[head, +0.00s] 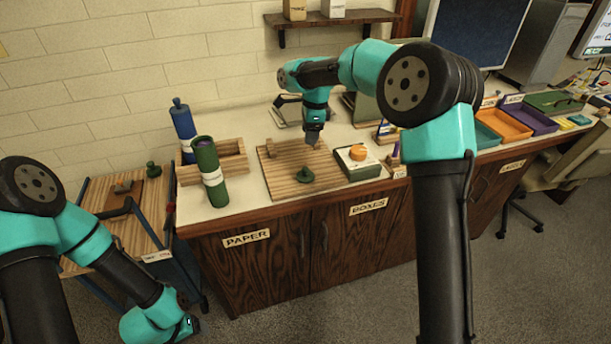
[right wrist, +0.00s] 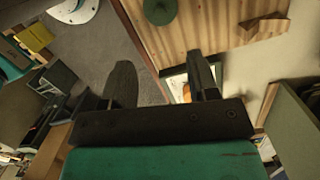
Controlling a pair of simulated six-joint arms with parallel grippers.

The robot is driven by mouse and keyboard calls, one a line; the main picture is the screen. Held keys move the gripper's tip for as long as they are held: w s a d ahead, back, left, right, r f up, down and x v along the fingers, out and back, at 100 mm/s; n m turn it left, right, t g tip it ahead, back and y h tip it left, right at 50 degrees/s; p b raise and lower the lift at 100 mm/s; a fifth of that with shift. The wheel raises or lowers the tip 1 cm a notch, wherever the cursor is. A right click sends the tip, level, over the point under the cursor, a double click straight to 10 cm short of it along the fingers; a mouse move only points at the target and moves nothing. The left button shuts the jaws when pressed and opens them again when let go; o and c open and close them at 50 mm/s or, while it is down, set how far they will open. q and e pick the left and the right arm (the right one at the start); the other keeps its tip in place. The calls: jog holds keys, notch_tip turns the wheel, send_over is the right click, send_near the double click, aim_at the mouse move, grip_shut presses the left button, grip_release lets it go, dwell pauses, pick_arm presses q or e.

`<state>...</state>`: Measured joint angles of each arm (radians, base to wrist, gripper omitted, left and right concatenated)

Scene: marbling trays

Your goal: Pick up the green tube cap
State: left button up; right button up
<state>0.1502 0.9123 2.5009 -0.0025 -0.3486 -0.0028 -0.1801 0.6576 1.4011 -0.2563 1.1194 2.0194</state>
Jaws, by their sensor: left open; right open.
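A dark green knobbed cap (head: 305,175) sits on the wooden board (head: 277,182) on the bench. It also shows in the right wrist view, a round green cap (right wrist: 160,11) at the top edge. A similar dark green knobbed piece (head: 153,169) sits on the cart at left. My left gripper's fingers are out of view.
A blue tube (head: 181,122) and a wooden rack (head: 236,161) stand near the green tube. A box with an orange round item (head: 358,153) is right of the board. A wooden block (right wrist: 265,26) lies on the board. Coloured trays (head: 506,124) are at far right.

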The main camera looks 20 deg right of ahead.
send_near(306, 168)
jog(key=f, duration=0.2)
jog(key=a+f, duration=0.1)
jog(key=f, duration=0.2)
jog(key=shift+f, duration=0.1)
jog(key=shift+f, duration=0.1)
jog(key=shift+a+f, duration=0.2)
jog(key=shift+f, duration=2.3)
jog(key=shift+c, duration=0.3)
jog(key=c, duration=0.9)
